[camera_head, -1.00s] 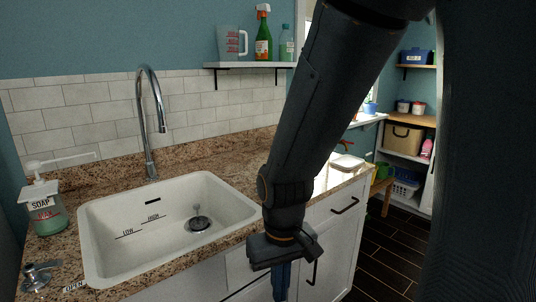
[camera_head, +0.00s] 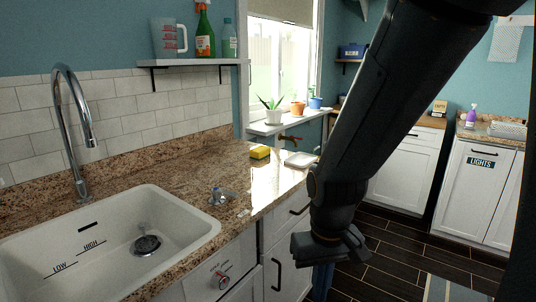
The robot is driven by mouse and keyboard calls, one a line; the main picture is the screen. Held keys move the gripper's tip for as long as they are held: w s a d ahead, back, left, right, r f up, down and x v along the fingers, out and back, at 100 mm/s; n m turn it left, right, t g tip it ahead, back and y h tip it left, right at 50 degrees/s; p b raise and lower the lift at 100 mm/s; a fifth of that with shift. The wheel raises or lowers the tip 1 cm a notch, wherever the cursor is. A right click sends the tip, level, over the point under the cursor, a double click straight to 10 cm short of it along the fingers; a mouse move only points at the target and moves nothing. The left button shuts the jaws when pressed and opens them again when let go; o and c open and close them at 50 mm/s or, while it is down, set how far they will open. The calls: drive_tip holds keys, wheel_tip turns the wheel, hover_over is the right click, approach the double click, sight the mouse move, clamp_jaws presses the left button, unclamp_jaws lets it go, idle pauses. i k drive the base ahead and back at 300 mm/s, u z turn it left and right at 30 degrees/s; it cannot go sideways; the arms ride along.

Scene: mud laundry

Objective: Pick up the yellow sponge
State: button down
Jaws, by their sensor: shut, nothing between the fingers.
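The yellow sponge (camera_head: 260,152) lies on the granite counter (camera_head: 190,180), towards its far right part, next to a small white dish (camera_head: 300,160). My gripper (camera_head: 322,284) points down in front of the counter, to the right of the cabinet fronts and lower than the counter top in the picture. Its fingers are shut and empty, apart from the sponge. The fingers' lower ends are close to the picture's bottom edge.
A white sink (camera_head: 110,245) with a tall faucet (camera_head: 76,130) fills the counter's left. A small tap handle (camera_head: 221,196) stands between sink and sponge. A shelf (camera_head: 190,62) with bottles hangs above. Potted plants (camera_head: 276,114) line the windowsill. Dark floor (camera_head: 400,245) is open at the right.

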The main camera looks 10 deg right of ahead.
sight(260, 152)
drive_tip(key=z, duration=0.85)
drive_tip(key=k, duration=1.1)
drive_tip(key=z, duration=1.1)
drive_tip(key=i, duration=2)
drive_tip(key=u, duration=0.7)
drive_tip(key=i, duration=1.2)
drive_tip(key=u, duration=1.7)
drive_tip(key=i, duration=0.8)
drive_tip(key=u, duration=1)
drive_tip(key=i, duration=0.25)
